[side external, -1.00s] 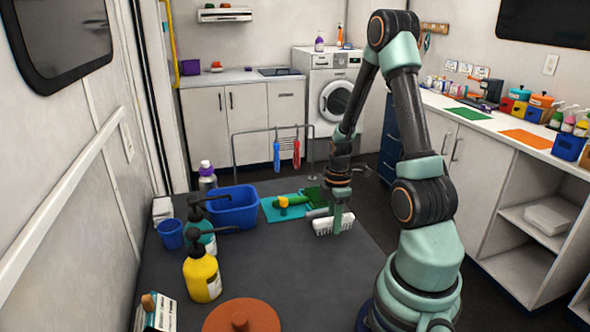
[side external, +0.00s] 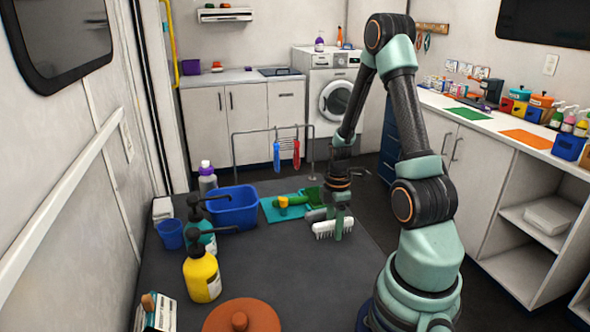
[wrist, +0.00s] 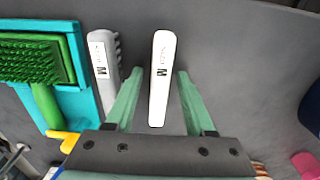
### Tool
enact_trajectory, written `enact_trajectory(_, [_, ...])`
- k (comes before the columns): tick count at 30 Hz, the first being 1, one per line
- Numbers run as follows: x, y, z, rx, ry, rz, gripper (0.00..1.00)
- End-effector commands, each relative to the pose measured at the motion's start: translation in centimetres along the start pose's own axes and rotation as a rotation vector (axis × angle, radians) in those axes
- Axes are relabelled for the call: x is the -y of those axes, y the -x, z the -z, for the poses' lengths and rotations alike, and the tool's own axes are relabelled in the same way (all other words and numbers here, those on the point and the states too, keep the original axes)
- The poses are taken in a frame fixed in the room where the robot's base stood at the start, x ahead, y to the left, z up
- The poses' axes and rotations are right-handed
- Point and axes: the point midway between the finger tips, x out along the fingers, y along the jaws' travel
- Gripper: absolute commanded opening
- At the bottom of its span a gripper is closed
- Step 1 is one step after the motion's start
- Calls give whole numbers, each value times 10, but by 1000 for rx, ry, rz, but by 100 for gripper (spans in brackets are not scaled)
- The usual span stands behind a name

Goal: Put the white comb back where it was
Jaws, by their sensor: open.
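The white comb (wrist: 161,85) stands on the dark table between the two green fingers of my gripper (wrist: 160,71) in the wrist view, with a gap on either side. In the side view the white comb (side external: 325,229) has its bristly side facing the camera and the gripper (side external: 342,226) straddles it. My gripper is open. A grey comb (wrist: 103,62) lies just left of the left finger, apart from the white comb. In the side view the grey comb (side external: 316,214) is behind it and partly hidden.
A teal tray (wrist: 85,95) with a green brush (wrist: 30,62) lies left of the grey comb. A blue bin (side external: 235,212), bottles such as the yellow one (side external: 202,277), and a brown round lid (side external: 241,318) are farther left. The front middle of the table is clear.

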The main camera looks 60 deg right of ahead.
Motion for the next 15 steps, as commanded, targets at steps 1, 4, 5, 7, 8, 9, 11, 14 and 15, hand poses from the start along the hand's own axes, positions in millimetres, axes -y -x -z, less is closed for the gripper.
enact_trajectory(1, [0, 3, 0, 0, 0, -1, 54])
enact_trajectory(4, [-1, 13, 0, 0, 0, -4, 54])
enact_trajectory(5, [-1, 17, 0, 0, 0, -4, 54])
enact_trajectory(7, [-1, 28, 0, 0, 0, -6, 54])
enact_trajectory(8, [-2, 34, 0, 0, 0, -7, 54])
enact_trajectory(9, [-2, 41, 0, 0, 0, -8, 54])
enact_trajectory(11, [-1, 52, 0, 0, 0, -7, 54])
enact_trajectory(14, [-1, 71, 0, 0, 0, -7, 54])
enact_trajectory(15, [-1, 78, 0, 0, 0, -7, 54])
